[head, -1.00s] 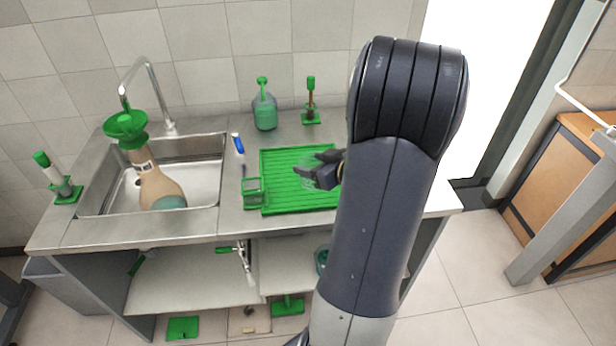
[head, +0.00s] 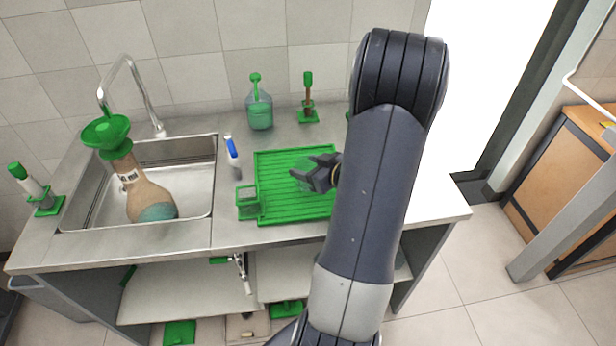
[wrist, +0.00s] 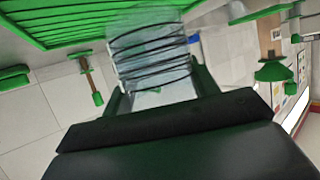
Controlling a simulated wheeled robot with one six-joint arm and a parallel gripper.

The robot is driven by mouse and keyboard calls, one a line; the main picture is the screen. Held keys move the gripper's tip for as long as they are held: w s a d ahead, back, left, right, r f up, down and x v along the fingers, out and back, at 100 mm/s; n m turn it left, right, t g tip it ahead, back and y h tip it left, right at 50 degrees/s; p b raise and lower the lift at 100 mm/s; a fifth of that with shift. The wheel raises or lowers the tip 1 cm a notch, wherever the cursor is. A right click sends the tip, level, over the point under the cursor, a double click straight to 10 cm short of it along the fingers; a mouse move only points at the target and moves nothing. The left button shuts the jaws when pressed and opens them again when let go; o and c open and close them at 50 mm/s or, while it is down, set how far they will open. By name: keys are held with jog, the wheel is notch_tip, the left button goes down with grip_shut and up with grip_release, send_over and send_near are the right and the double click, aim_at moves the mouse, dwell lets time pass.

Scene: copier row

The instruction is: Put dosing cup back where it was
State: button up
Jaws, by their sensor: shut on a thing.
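The dosing cup (wrist: 150,50) is clear with dark ring lines around it, seen large in the wrist view. My gripper (wrist: 155,92) is shut on it. In the head view my gripper (head: 314,172) is over the right part of the green ribbed drying mat (head: 275,208), with the see-through cup (head: 300,176) hard to make out at its fingers. The gap between cup and mat cannot be judged. My arm hides the counter right of the mat.
A green-rimmed caddy (head: 248,203) stands at the mat's left edge, with a blue-and-white bottle (head: 232,155) behind it. A soap bottle (head: 259,108) and a brush in a holder (head: 308,105) stand behind the mat. The sink (head: 195,195) holds a tan bottle (head: 148,197) topped by a green funnel (head: 106,132).

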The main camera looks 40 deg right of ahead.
jog(key=shift+f, duration=1.85)
jog(key=shift+f, duration=0.1)
jog(key=o, duration=1.1)
jog(key=shift+r, duration=0.25)
jog(key=v, duration=1.2)
jog(key=shift+c, duration=0.2)
